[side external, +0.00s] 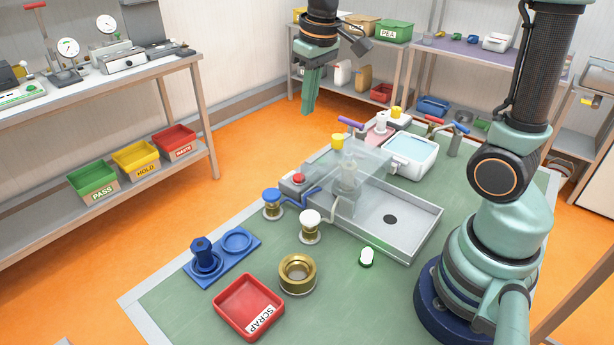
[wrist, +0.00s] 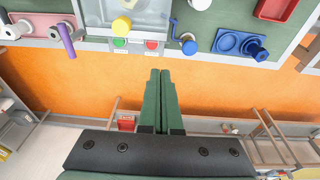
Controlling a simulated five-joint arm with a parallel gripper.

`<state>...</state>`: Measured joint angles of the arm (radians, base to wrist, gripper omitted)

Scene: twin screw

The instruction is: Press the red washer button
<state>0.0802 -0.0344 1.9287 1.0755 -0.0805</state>
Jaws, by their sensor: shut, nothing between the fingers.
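The red button (side external: 298,179) sits on the end of the grey washer (side external: 405,238), which has a clear cover, in the side view. In the wrist view the red button (wrist: 152,44) shows on the washer's front strip, beside a green button (wrist: 120,43). My gripper (side external: 308,113) hangs high, fingers down, and appears out beyond the bench edge, clear of the button. In the wrist view my gripper (wrist: 160,72) has its two green fingers together, empty, with the red button just past the tips in the picture.
A yellow knob (side external: 338,141), a blue knob (side external: 271,196) and a white knob (side external: 310,217) stand near the button. A blue fixture (side external: 222,256), brass ring (side external: 297,272) and red scrap tray (side external: 248,330) are on the bench. A white water tub (side external: 411,172) stands behind.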

